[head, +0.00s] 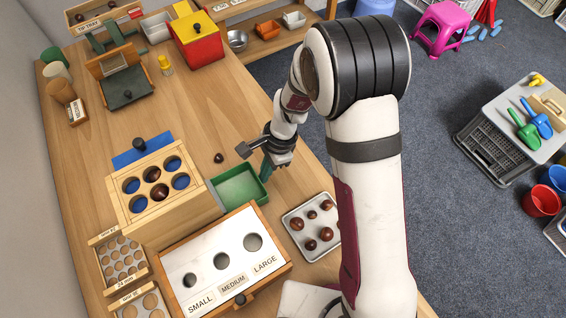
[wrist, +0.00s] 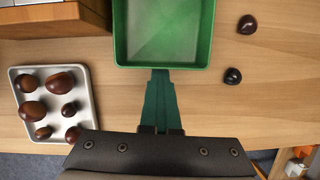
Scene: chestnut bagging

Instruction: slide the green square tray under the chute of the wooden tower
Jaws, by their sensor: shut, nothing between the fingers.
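The green square tray (head: 240,187) is empty and lies on the table right beside the wooden tower (head: 172,222). Its left edge is at the tower's right side; I cannot tell whether any of it is under the chute, which I cannot make out. In the wrist view the tray (wrist: 162,30) is at the top centre, cut off by the frame edge. My gripper (head: 266,171) is at the tray's right side, away from the tower. Its dark green fingers (wrist: 160,74) are shut and empty, with the tips at the tray's near wall, apparently touching it.
A metal tray (head: 313,228) of several chestnuts and a white sorting board (head: 222,262) stand nearby. A loose chestnut (head: 218,157) lies behind the green tray. The wrist view shows two loose chestnuts, one upper (wrist: 247,24) and one lower (wrist: 232,76).

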